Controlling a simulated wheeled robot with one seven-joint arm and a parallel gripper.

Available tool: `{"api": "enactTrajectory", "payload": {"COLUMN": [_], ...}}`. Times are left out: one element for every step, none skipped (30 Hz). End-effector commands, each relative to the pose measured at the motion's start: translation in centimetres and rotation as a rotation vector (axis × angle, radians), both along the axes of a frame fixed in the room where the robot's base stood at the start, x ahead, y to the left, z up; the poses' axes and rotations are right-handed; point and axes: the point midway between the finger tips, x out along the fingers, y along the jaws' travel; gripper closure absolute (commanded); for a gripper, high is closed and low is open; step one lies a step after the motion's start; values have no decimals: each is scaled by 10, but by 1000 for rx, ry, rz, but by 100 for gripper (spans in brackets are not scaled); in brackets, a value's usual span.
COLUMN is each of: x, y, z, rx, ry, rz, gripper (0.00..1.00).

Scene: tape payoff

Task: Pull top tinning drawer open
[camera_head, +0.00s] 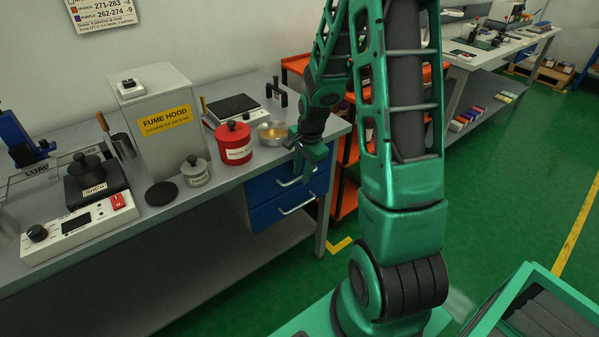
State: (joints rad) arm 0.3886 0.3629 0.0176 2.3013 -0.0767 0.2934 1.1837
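The blue top drawer (264,188) sits under the right end of the grey bench, with a silver bar handle on its front. It looks closed, flush with the blue lower drawer (268,215) beneath it. My gripper (304,172) is at the front of the top drawer, close to the right part of its handle. The fingers point down towards the handle. They are small and dark here, so I cannot tell whether they are open, shut or touching the handle. The gripper hides part of the drawer front.
On the bench (215,205) stand a red canister (233,148), a metal bowl (271,134), a grey lidded pot (195,172) and the fume hood box (160,140). An orange cart (347,190) stands right of the drawers. Green floor is free in front.

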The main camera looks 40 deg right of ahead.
Motion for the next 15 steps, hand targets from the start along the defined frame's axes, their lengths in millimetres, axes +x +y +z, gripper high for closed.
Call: {"api": "enactTrajectory", "payload": {"x": [0, 0, 0, 0, 0, 0, 0, 0, 0, 0, 0, 0, 0, 0, 1], "y": [0, 0, 0, 0, 0, 0, 0, 0, 0, 0, 0, 0, 0, 0, 0], "z": [0, 0, 0, 0, 0, 0, 0, 0, 0, 0, 0, 0, 0, 0, 1], "rx": [0, 0, 0, 0, 0, 0, 0, 0, 0, 0, 0, 0, 0, 0, 0], "ry": [0, 0, 0, 0, 0, 0, 0, 0, -1, -1, -1, -1, -1, -1, -2], "rz": [0, 0, 0, 0, 0, 0, 0, 0, 0, 0, 0, 0, 0, 0, 0], "gripper": [73, 75, 85, 92, 99, 100, 100, 100, 100, 100, 100, 100, 100, 100, 100]}}
